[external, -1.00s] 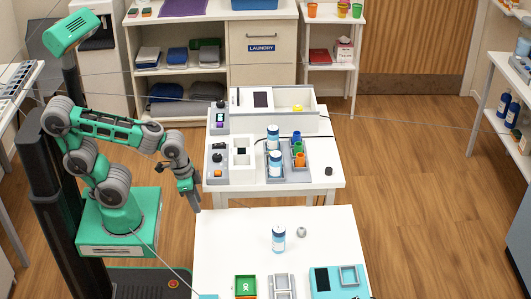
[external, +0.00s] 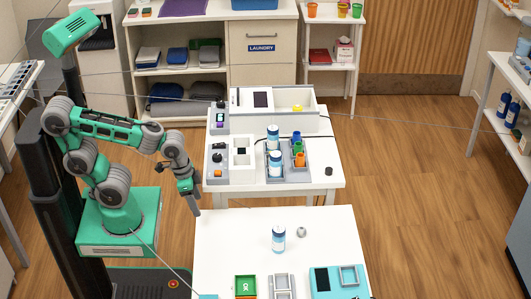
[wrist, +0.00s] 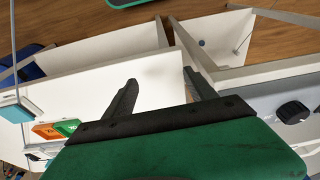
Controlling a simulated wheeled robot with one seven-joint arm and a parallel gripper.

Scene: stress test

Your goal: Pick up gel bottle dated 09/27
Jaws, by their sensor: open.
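A white bottle with a blue label (external: 278,239) stands upright on the near white table (external: 225,250). Two similar bottles, a rear one (external: 273,137) and a front one (external: 275,163), stand in a grey rack on the far white table. The dates on the labels are too small to read. My gripper (external: 194,205) points down beside the near table's left back corner, apart from every bottle. In the wrist view, my gripper (wrist: 160,88) has its two dark fingers spread with nothing between them. No bottle is clear in that view.
The rack (external: 297,176) also holds small coloured cups. A grey device (external: 217,160) stands left of it, and a white bin (external: 272,107) behind. A green box (external: 246,286), a grey tray (external: 282,287) and a teal tray (external: 340,281) line the near table's front. A small round item (external: 301,232) lies right of the near bottle.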

